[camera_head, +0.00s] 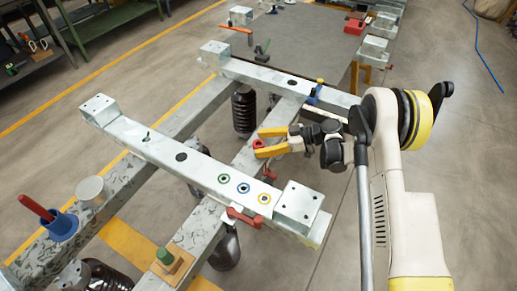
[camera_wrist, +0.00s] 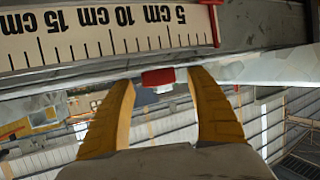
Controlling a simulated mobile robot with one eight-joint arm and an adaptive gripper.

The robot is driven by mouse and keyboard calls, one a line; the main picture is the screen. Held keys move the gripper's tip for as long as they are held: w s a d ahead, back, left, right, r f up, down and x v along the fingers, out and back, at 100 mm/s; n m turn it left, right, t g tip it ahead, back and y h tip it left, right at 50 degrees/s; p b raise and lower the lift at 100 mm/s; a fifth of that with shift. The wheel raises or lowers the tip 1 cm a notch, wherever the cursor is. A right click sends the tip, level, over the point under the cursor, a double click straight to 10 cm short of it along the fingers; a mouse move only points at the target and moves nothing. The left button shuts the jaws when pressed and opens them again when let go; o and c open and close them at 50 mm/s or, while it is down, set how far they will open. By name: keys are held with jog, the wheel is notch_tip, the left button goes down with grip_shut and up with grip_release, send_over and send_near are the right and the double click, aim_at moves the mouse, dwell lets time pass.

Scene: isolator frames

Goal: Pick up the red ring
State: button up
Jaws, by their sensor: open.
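The red ring (camera_head: 259,144) is a small red piece with a hole, at the side of the metal frame in the head view. My gripper (camera_head: 262,142) is open, its yellow fingers reaching left toward the ring from the right. In the wrist view a small red piece (camera_wrist: 158,77), seemingly the ring seen edge-on, shows between the spread fingertips (camera_wrist: 163,80). Gaps show between it and both fingers there. Whether the fingertips reach fully around it I cannot tell.
The steel frame beam (camera_head: 180,157) carries green (camera_head: 224,179), blue (camera_head: 243,188) and yellow (camera_head: 264,198) rings close by. Red clamps (camera_head: 243,217) sit below it. A white centimetre scale (camera_wrist: 110,32) lies just beyond the fingers.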

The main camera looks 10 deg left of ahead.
jog(key=shift+a+f, duration=0.2)
jog(key=shift+a, duration=0.2)
jog(key=c, duration=1.1)
jog(key=shift+o, duration=0.2)
jog(key=shift+r, duration=0.15)
